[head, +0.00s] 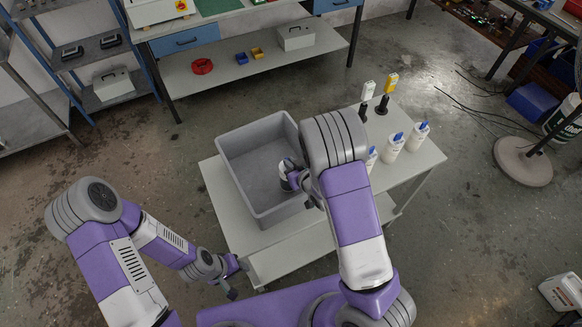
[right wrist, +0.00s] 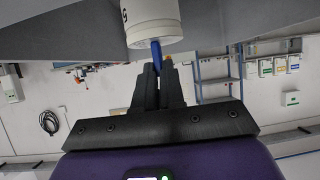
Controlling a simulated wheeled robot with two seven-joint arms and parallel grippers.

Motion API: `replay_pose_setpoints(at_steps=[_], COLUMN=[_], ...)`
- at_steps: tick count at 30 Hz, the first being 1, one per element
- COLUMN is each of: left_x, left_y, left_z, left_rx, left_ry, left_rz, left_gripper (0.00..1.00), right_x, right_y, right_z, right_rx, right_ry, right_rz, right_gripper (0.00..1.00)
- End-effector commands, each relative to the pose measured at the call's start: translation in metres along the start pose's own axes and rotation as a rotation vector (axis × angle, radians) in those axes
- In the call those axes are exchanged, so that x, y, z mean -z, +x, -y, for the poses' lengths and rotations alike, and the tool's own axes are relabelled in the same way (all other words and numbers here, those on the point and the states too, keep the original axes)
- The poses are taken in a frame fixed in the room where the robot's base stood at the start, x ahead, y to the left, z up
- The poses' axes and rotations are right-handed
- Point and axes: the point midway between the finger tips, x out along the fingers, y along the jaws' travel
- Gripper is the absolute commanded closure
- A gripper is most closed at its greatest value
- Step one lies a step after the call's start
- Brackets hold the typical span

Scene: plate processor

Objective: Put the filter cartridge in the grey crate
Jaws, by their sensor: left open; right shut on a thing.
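The grey crate (head: 285,211) stands open on the light work table in the head view. The filter cartridge (right wrist: 152,22) is a white cylinder with a blue part at its end. My right gripper (right wrist: 156,75) is shut on it by the blue part. In the head view the cartridge (head: 286,183) shows small and partly hidden by my right gripper, over the right part of the crate. I cannot tell whether it touches the crate's floor. My left gripper (head: 236,279) is open and empty, low at the table's left front side.
White bottles with blue caps (head: 416,136) stand on the table right of the crate. Behind them are a white-topped (head: 368,91) and a yellow-topped item (head: 391,83) on black bases. A bench (head: 250,70) with a lower shelf stands behind. Open floor lies left of the table.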

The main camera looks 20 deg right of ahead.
Motion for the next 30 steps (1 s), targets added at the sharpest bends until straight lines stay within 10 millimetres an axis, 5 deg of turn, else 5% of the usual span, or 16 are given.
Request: replay_pose_setpoints(at_steps=[17,23,30], left_x=[0.000,0.000,0.000], left_y=[0.006,0.005,0.005], left_z=[0.002,0.002,0.002], left_rx=[0.000,0.000,0.000], left_ry=[0.000,0.000,0.000], left_rz=[0.000,0.000,0.000], left_gripper=[0.57,0.57,0.57], right_x=[-0.018,-0.018,-0.018], right_y=[0.011,0.010,0.010], right_z=[0.000,0.000,0.000], right_rx=[0.000,0.000,0.000], right_ry=[0.000,0.000,-0.001], right_rz=[-0.003,-0.001,-0.001], right_gripper=[1.00,0.66,0.66])
